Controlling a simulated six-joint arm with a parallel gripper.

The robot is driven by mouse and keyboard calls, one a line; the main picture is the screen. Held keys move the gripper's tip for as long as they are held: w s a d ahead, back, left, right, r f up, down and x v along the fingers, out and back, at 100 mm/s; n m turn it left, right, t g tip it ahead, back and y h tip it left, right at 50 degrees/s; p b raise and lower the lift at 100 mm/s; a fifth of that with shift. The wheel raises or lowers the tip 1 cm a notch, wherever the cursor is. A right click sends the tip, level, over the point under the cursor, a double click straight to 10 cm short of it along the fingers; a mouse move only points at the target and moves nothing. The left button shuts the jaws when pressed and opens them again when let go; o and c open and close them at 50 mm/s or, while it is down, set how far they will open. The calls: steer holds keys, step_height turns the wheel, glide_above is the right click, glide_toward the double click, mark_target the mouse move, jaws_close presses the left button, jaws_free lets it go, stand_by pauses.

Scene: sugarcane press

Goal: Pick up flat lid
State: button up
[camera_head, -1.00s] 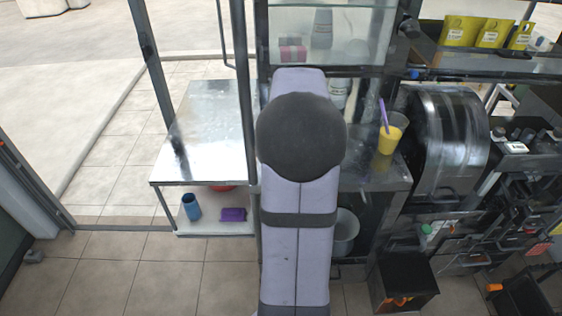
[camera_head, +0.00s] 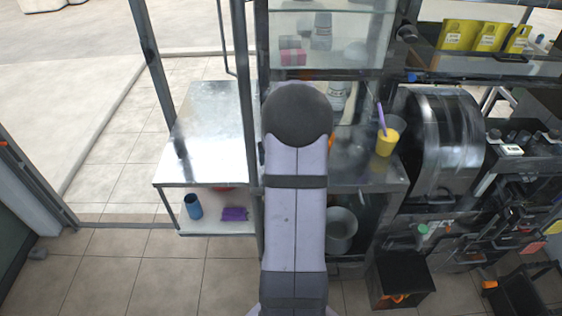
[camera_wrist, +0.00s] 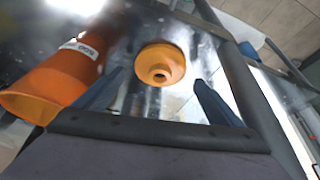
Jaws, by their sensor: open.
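In the wrist view, a round orange lid-like piece (camera_wrist: 161,64) with a raised ring and dark centre lies on a shiny metal surface. My gripper (camera_wrist: 160,78) is open, with its two blue fingers apart on either side of this piece in the picture. Nothing is held between them, and I cannot tell the remaining distance. In the head view, my arm hides the gripper and the lid. A bit of orange (camera_head: 332,142) shows at the arm's right edge, too little to identify.
An orange cup-shaped container (camera_wrist: 55,82) with a white label lies left of the lid in the wrist view. In the head view, a yellow cup with a purple straw (camera_head: 387,142) stands on the metal counter (camera_head: 375,172). A glass cabinet (camera_head: 335,50) rises behind.

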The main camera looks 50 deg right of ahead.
steer(key=shift+x, duration=1.25)
steer(key=shift+c, duration=0.6)
steer(key=c, duration=1)
steer(key=shift+o, duration=0.2)
steer(key=shift+r, duration=0.25)
steer(key=shift+r, duration=0.55)
steer(key=shift+r+b, duration=0.9)
steer(key=shift+r, duration=0.1)
steer(key=s+a+b, duration=0.2)
steer(key=s+a, duration=0.1)
steer(key=s, duration=0.2)
steer(key=s+a+b, duration=0.2)
steer(key=s+a, duration=0.1)
steer(key=s, duration=0.2)
steer(key=s+a+b, duration=0.2)
steer(key=s+a, duration=0.2)
steer(key=s, duration=0.1)
